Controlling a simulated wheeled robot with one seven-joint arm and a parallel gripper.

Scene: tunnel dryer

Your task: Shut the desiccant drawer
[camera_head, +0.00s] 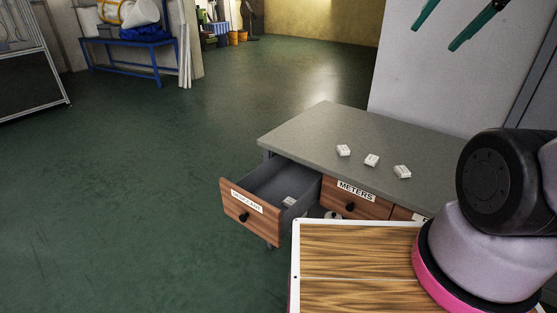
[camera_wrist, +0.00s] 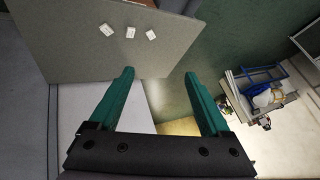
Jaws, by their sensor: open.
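The desiccant drawer (camera_head: 250,208) stands pulled out at the left end of a grey-topped desk in the head view. It has a wooden front with a white label, a dark round knob (camera_head: 244,217) and a grey inside. A small white packet (camera_head: 289,201) lies in it. My gripper (camera_head: 433,38) shows as two teal fingers at the upper right, apart from the drawer and higher in the picture. In the wrist view my gripper (camera_wrist: 158,73) is open with nothing between its fingers. The drawer front is not clearly visible there.
Three small white packets lie on the desk top (camera_head: 310,130). The meters drawer (camera_head: 356,199) beside the open one looks shut. My wood-topped base hides the desk's lower right. Green floor (camera_head: 150,200) left of the drawer is clear. A blue bench (camera_head: 125,55) stands far back.

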